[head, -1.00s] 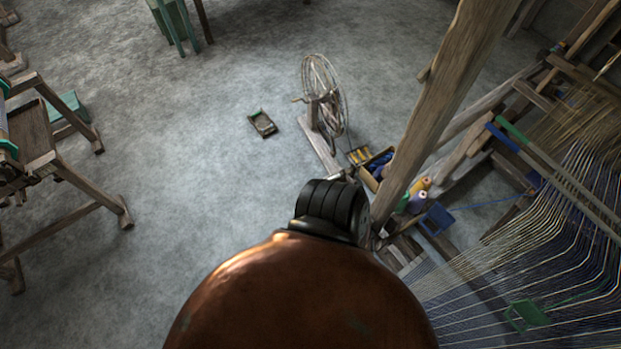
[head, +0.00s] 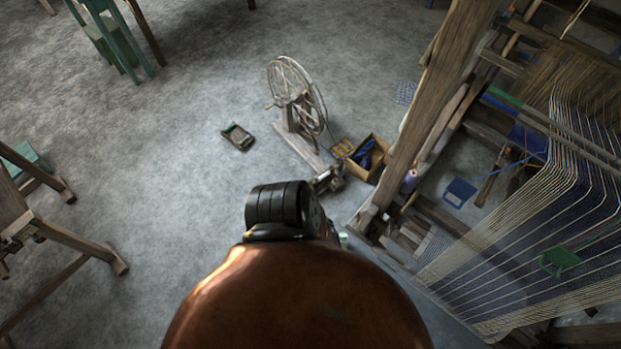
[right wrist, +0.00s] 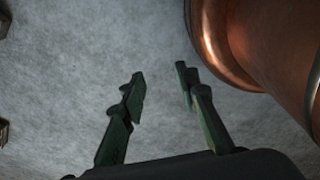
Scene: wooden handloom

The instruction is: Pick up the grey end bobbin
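I cannot make out a grey end bobbin for certain in either view. In the head view, an open wooden box (head: 378,172) with dark blue pieces in it stands on the floor beside the spinning wheel (head: 297,100). Small yellow pieces (head: 342,148) lie at the box's left side. A pale purple cone (head: 409,181) stands by the loom post, partly hidden. My right gripper (right wrist: 160,82) shows in the right wrist view, its two dark green fingers apart with only grey floor between them. My left gripper is not in view.
The wooden loom (head: 435,110) with its stretched threads fills the right side. A small dark tray (head: 237,137) lies left of the wheel. A wooden frame (head: 65,230) stands at the left and a green stool (head: 112,45) at the back.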

